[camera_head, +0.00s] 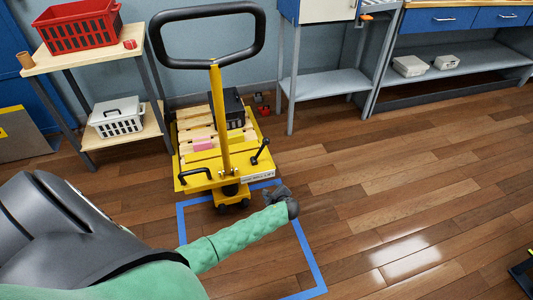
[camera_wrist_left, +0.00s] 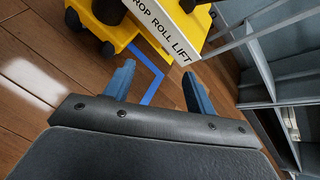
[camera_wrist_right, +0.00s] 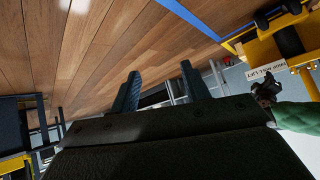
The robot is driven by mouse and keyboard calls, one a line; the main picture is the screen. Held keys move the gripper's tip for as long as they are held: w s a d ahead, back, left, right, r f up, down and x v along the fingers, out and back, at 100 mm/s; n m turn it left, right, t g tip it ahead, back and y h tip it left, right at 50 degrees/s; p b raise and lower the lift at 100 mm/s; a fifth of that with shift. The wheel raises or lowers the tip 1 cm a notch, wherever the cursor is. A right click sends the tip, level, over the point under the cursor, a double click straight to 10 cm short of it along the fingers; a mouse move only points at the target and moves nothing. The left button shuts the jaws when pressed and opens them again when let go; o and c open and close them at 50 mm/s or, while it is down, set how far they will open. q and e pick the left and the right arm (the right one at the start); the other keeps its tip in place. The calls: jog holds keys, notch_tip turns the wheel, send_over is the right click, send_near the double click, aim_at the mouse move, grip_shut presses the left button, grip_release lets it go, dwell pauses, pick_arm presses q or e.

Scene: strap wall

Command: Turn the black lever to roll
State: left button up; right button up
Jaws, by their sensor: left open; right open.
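The black lever (camera_head: 261,152) sticks up from the front right of a yellow lift truck (camera_head: 225,180), tilted to the right. A white label plate below it (camera_head: 257,174) reads DROP ROLL LIFT in the left wrist view (camera_wrist_left: 163,25). My left gripper (camera_head: 277,193) is just in front of and below the plate, apart from the lever. Its fingers are open and empty in the left wrist view (camera_wrist_left: 158,74). My right gripper (camera_wrist_right: 160,80) is open and empty, pointing over the floor; I do not make it out in the head view.
The truck has a tall black loop handle (camera_head: 208,63) and carries a wooden pallet with a black box (camera_head: 227,108). Blue tape (camera_head: 308,255) marks the floor. A side table (camera_head: 88,62) with a red crate (camera_head: 78,27) stands left.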

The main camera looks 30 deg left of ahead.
pick_arm(q)
jog(key=w+a+r+m+t+y+b, duration=0.1)
jog(key=w+a+r+m+y+b, duration=0.2)
jog(key=w, duration=0.4)
jog(key=m+t+y+b, duration=0.1)
jog(key=y+b, duration=0.2)
jog(key=b, duration=0.2)
send_near(266, 141)
jog(key=w+a+f, duration=0.2)
jog(key=a, duration=0.1)
jog(key=x, duration=0.6)
jog(key=shift+w+a+r, duration=0.15)
jog(key=shift+w+a, duration=0.05)
jog(key=shift+w, duration=0.15)
jog(key=shift+w+a, duration=0.2)
jog(key=shift+a, duration=0.2)
pick_arm(e)
jog(key=w+a+r+t+y, duration=0.1)
jog(key=w+a+r+t, duration=0.1)
jog(key=r, duration=0.3)
jog(key=w+a+r+t+y, duration=0.1)
jog(key=w+r+t, duration=0.3)
jog(key=w+r, duration=0.1)
jog(key=shift+a+r, duration=0.4)
jog(key=shift+r, duration=0.25)
